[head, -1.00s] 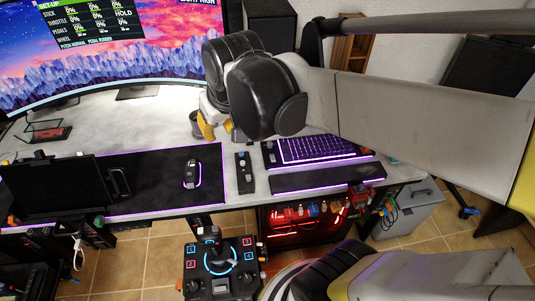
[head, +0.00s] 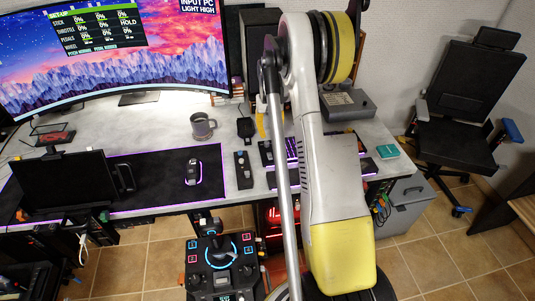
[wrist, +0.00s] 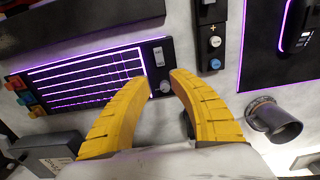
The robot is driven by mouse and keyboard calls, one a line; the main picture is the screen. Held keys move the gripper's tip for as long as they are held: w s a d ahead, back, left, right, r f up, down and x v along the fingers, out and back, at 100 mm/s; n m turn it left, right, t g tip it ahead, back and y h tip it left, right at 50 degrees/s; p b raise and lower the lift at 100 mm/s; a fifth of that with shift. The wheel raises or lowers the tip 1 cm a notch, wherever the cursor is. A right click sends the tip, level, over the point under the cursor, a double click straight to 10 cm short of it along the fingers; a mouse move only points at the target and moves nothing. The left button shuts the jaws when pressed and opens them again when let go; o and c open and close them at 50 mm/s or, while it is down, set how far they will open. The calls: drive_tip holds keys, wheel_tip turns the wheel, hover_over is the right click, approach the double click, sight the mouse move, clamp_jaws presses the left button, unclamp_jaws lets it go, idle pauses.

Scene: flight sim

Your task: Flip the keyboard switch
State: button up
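The keyboard (wrist: 85,78), with purple-lit keys, lies on the desk at the left of the wrist view. A dark panel at its right end carries a small white switch (wrist: 158,56) and a round knob (wrist: 165,87). My gripper (wrist: 160,80) is open and empty, its two yellow fingers apart, with the tips pointing at this panel. The knob shows between the tips and the switch just beyond them. I cannot tell the height above the panel. In the head view my arm hides much of the keyboard (head: 291,148) and most of the gripper.
A small control box (head: 243,166) stands left of the keyboard, with a mouse (head: 192,172) on the dark mat farther left. A grey mug (head: 202,127) stands behind them; it shows close to my right finger in the wrist view (wrist: 275,118). A grey box (wrist: 45,155) is at lower left.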

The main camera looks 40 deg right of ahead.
sight(269, 154)
wheel_tip(269, 154, down, 10)
drive_tip(key=b, duration=0.3)
drive_tip(key=shift+f, duration=0.25)
drive_tip(key=shift+c, duration=0.5)
clamp_jaws()
